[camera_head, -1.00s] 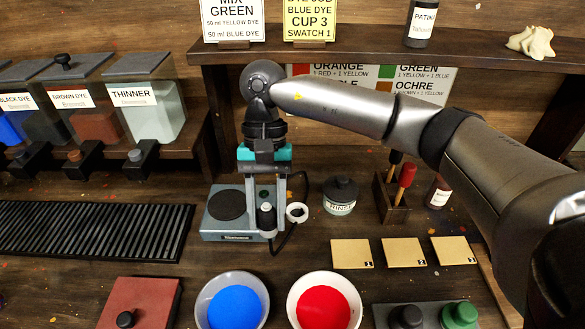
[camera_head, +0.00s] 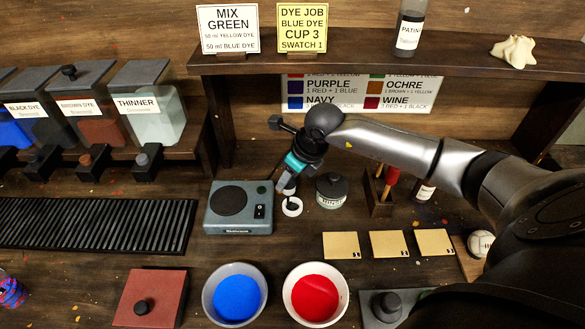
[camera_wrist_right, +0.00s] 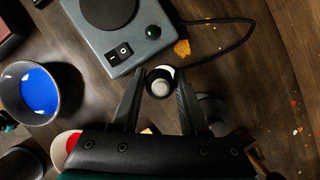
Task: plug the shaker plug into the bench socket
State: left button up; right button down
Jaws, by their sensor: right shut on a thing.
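The grey-blue shaker (camera_head: 238,207) stands on the bench with its round plate and black switch. My right gripper (camera_head: 287,188) points down just right of it, shut on the small shaker plug (camera_wrist_right: 159,88), which has a pale top. The plug sits between the fingertips in the right wrist view (camera_wrist_right: 160,78). The black cord (camera_wrist_right: 250,30) loops from the shaker toward it. The white ring of the bench socket (camera_head: 292,208) lies directly under the gripper, with something dark in its middle. I cannot tell whether the plug is in the socket or just above it. My left gripper is not in view.
A dark rinse jar (camera_head: 332,190) stands close right of the gripper. A brush holder (camera_head: 379,195) is further right. Bowls of blue (camera_head: 207,300) and red (camera_head: 343,300) dye, a red box (camera_head: 150,292) and several tan swatches (camera_head: 341,245) lie in front.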

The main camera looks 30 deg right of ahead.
aim_at(293, 190)
jog(key=shift+w+d+f+m+h, duration=0.15)
jog(key=shift+d+m+h, duration=0.15)
jog(key=shift+d+m, duration=0.45)
jog(key=shift+a+f+b, duration=0.1)
jog(key=shift+f+b, duration=2)
jog(key=shift+f, duration=0.7)
jog(key=shift+f+b, duration=1.3)
jog(key=shift+f, duration=0.05)
jog(key=shift+c, duration=1.7)
grip_release()
jog(key=p+v, duration=0.1)
jog(key=v, duration=1.4)
jog(key=shift+s, duration=0.25)
jog(key=shift+r, duration=0.15)
